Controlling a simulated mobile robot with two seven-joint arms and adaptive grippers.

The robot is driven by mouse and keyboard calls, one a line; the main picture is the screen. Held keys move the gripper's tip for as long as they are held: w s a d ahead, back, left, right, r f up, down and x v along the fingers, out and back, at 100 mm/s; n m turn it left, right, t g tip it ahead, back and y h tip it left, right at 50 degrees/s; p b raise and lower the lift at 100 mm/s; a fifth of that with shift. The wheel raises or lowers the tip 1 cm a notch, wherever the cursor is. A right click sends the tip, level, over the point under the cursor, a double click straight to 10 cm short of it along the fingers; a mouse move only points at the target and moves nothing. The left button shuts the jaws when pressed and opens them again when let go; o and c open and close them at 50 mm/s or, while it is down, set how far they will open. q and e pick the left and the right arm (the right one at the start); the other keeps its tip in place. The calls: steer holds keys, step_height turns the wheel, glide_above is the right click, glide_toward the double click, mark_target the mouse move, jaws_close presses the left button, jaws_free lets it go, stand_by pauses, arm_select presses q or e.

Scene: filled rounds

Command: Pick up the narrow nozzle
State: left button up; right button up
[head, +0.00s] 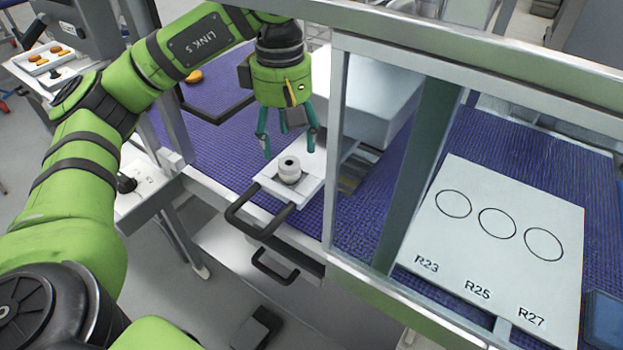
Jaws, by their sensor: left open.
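One small pale grey, round stepped part with a dark hole in its top, which looks like the nozzle (289,169), stands upright on a white plate (312,183) near the front edge of the purple mat. I cannot tell from here how narrow it is. My left gripper (290,145) reaches down from above, its teal fingers spread open and empty. The fingertips are just above and behind the part in the picture, apparently not holding it. My right gripper is not in view.
A metal frame post (338,140) stands close right of the gripper, with a crossbeam above. Dark handles (262,222) stick out in front. A white board (497,250) with three circles, marked R23, R25 and R27, lies at right. Purple mat (212,150) is clear at left.

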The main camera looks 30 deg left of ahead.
mark_target(289, 163)
arm_select(q)
steer(key=f, duration=0.3)
steer(key=shift+w+a+f+b, duration=0.1)
steer(key=shift+w+a+b, duration=0.1)
steer(key=shift+a+b, duration=0.1)
step_height(289, 163, down, 4)
steer(key=shift+d+r, duration=0.1)
steer(key=c, duration=1.3)
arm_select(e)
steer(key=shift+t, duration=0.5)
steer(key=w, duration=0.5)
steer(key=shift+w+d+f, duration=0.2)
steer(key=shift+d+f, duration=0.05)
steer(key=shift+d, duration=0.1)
